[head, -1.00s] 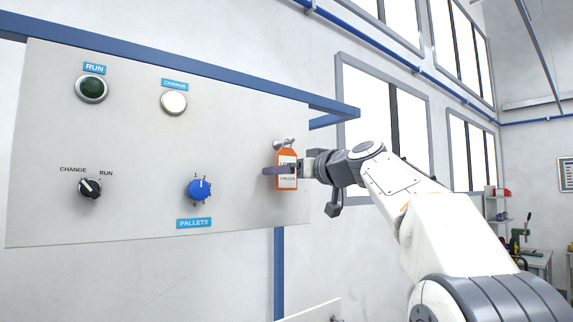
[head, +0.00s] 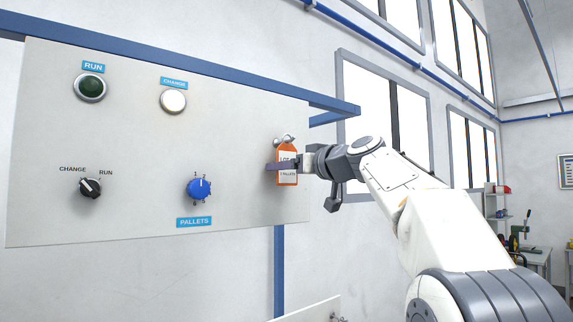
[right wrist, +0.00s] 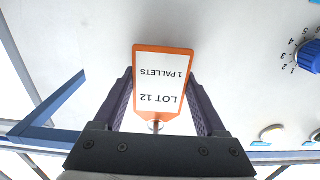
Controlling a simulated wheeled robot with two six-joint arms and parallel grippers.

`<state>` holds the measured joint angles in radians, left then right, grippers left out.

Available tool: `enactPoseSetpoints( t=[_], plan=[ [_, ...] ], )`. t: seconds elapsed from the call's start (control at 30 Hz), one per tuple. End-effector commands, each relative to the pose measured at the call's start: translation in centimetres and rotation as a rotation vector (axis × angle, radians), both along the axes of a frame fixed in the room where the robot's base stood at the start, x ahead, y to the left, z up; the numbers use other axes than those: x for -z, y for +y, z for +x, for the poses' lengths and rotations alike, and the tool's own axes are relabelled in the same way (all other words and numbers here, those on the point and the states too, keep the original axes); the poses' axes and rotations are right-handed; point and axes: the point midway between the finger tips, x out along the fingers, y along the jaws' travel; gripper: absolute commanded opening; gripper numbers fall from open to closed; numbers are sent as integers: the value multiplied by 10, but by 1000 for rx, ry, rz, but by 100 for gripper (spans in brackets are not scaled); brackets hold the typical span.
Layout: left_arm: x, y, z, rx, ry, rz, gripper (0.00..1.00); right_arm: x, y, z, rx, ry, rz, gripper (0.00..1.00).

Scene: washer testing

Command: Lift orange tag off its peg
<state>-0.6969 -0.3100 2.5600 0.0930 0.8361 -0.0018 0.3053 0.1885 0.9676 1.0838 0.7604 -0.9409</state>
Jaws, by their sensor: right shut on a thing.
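The orange tag (head: 287,179) has a white label, reading "LOT 12" and "1 PALLETS" in the right wrist view (right wrist: 160,88). It hangs upright in front of the panel's right end, just below the silver peg (head: 278,142). My right gripper (head: 280,166) is shut on the tag from the right, one dark finger crossing its face. In the right wrist view, the gripper's fingers (right wrist: 158,85) lie along both side edges of the tag. Whether the tag's top loop is still around the peg is too small to tell. My left gripper is not in view.
The pale panel (head: 130,130) carries a green RUN button (head: 90,88), a white CHANGE button (head: 174,101), a black selector (head: 90,187) and a blue PALLETS knob (head: 199,188). A blue frame bar (head: 200,75) runs above it.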

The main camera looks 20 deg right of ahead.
Motion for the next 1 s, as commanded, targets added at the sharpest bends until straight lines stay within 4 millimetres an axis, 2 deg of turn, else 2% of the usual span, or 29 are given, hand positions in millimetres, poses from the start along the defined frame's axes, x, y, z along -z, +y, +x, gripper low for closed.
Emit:
enactPoseSetpoints(
  t=[0.4, 0.63, 0.67, 1.0],
  plan=[
    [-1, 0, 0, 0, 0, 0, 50, -7, 0, -2, 3, -11, 2, 29],
    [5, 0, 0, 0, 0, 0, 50, -9, -4, -13, 5, -17, 1, 30],
    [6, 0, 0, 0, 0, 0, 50, -9, -5, -14, 5, -18, 0, 22],
    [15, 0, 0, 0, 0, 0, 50, -12, -10, -31, 5, -20, 1, 22]
  ],
)
